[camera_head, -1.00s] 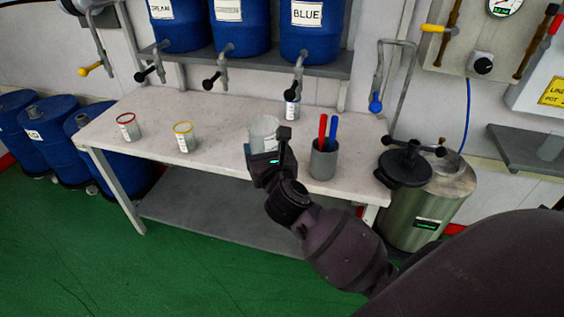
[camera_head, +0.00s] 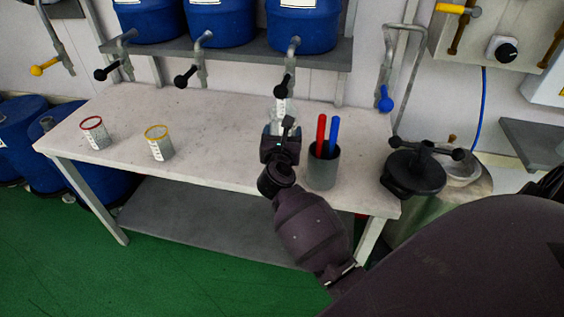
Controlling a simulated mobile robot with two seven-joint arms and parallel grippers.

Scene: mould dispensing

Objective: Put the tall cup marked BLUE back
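A slim pale cup with a white label (camera_head: 283,107) stands on the table under the right-hand tap. The label's word is too small to read. My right gripper (camera_head: 281,138) is directly in front of it, low over the table. A clear vessel shows partly around the gripper's fingers and overlaps the labelled cup. I cannot tell where one ends and the other begins, or whether the fingers are shut on anything. My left gripper is not in view.
A dark grey holder (camera_head: 323,172) with a red and a blue stick stands just right of my gripper. A red-rimmed cup (camera_head: 95,134) and a yellow-rimmed cup (camera_head: 159,144) stand at left. The table's (camera_head: 215,125) left-centre is clear.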

